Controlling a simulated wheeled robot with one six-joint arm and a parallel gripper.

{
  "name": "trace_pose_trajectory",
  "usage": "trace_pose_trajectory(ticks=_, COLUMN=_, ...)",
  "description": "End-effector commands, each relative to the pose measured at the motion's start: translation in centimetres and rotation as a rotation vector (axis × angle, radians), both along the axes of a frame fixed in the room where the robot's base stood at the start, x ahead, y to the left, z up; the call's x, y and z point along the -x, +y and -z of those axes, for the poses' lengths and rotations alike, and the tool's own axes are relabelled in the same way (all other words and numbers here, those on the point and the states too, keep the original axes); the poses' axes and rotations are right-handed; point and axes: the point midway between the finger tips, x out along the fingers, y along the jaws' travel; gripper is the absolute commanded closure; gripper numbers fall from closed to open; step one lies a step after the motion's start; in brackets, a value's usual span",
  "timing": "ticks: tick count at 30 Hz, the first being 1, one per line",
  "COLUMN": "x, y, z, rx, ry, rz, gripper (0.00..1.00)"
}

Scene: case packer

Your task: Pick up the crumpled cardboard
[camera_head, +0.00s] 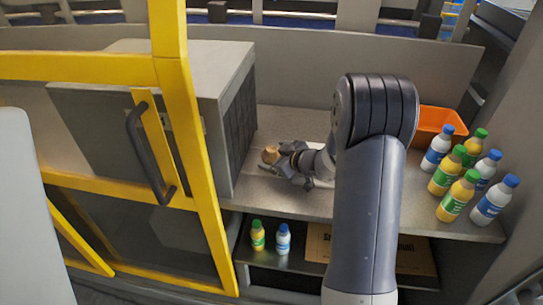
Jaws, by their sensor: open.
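The crumpled cardboard (270,155) is a small tan-brown lump on the grey upper shelf, close to the grey box on the left. My gripper (273,164) is open, with its fingers pointing left at the cardboard. The cardboard appears at or between the fingertips; I cannot tell whether they touch it. My arm comes up from the bottom and bends down to the shelf, hiding part of the shelf behind it.
Several bottles (455,196) with green or blue caps and an orange bin (434,125) stand at right. Two small bottles (258,236) and a brown cardboard sheet (318,246) are on the lower level. A yellow-framed door (190,130) with a dark handle stands left.

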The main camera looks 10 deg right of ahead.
Motion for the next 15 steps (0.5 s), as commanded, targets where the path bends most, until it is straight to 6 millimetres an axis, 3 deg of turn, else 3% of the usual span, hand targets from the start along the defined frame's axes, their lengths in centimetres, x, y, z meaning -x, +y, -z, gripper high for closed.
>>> trace_pose_trajectory(ticks=4, x=0.03, y=-0.02, z=0.00, rx=0.000, ry=0.000, rz=0.000, gripper=0.15)
trace_pose_trajectory(ticks=15, x=0.05, y=-0.03, z=-0.02, rx=0.000, ry=0.000, rz=0.000, gripper=0.45)
